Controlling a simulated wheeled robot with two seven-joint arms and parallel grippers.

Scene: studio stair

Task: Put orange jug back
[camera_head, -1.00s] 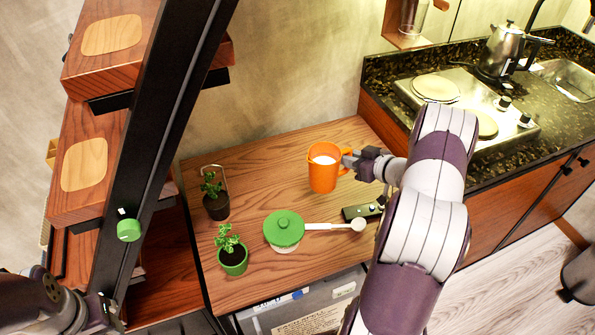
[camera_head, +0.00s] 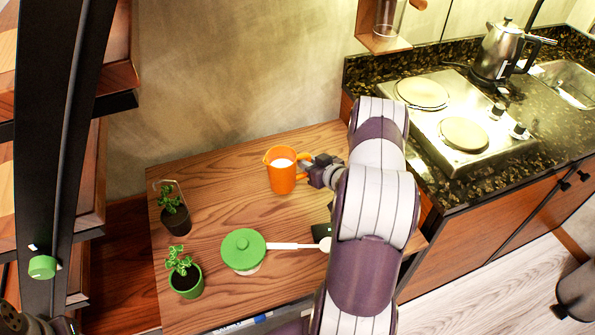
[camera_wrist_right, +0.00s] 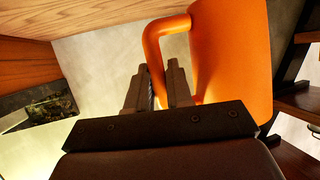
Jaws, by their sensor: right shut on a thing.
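The orange jug (camera_head: 282,176) is upright, with white showing at its top, over the back middle of the wooden table. My right gripper (camera_head: 312,173) is shut on its handle, on the jug's right side. In the right wrist view the jug (camera_wrist_right: 232,50) fills the upper right, and the fingers of the right gripper (camera_wrist_right: 160,85) close on the handle loop. I cannot tell whether the jug's base touches the table, since its bottom is cut off in the wrist view. Part of my left arm shows at the lower left; its fingers are out of view.
The wooden table (camera_head: 215,165) holds two potted plants (camera_head: 174,212) (camera_head: 186,277) at left and a green-lidded pot (camera_head: 243,249) in front. A dark stair post (camera_head: 55,130) stands left. The counter with hot plates (camera_head: 455,110) and kettle (camera_head: 500,50) is right. Bare tabletop lies left of the jug.

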